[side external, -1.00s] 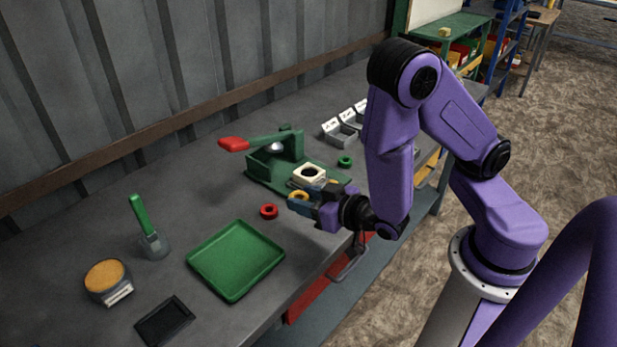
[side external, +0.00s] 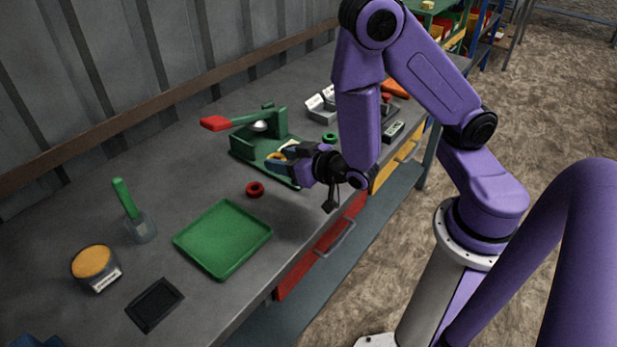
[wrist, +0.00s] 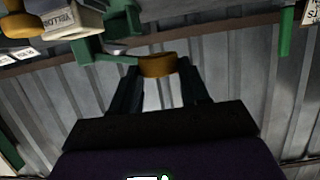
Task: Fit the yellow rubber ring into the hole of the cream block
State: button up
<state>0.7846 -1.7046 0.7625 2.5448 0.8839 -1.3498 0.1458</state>
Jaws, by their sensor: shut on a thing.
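The yellow rubber ring (wrist: 157,66) sits between my two fingertips, seen edge-on in the wrist view. In the side view my gripper (side external: 280,162) is shut on it and points left, low at the front of the green press (side external: 250,145). The ring (side external: 273,157) shows there only as a small patch. The cream block (side external: 290,145) lies on the press base, partly covered by my gripper and wrist. Its hole cannot be made out now. Whether the ring touches the block cannot be told.
A red ring (side external: 255,189) lies in front of the press and a green ring (side external: 330,138) lies behind my gripper. The press's red-tipped lever (side external: 216,123) reaches left.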

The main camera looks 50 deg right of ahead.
jog(key=w+d+h, duration=0.1)
jog(key=w+d, duration=0.1)
jog(key=w+d+r+m, duration=0.1)
jog(key=d, duration=0.2)
jog(key=w+d+r+h, duration=0.1)
jog(key=w+d, duration=0.1)
jog(key=d, duration=0.1)
jog(key=shift+w+d+r+m+h, duration=0.25)
jog(key=shift+w+m+h, duration=0.05)
jog(key=shift+w+m, duration=0.1)
jog(key=shift+s+d+f+m+g+h, duration=0.15)
jog(key=shift+d+f+m+h, duration=0.3)
jog(key=shift+f, duration=0.85)
jog(key=shift+s+d+f+m+g+h, duration=0.15)
jog(key=shift+d+f+m+h, duration=0.35)
jog(key=shift+f, duration=0.75)
jog(key=shift+s+d+f+m+g+h, duration=0.15)
jog(key=shift+f+m+h, duration=0.35)
jog(key=shift+f, duration=0.8)
jog(key=shift+f+n, duration=0.15)
jog(key=shift+n, duration=0.1)
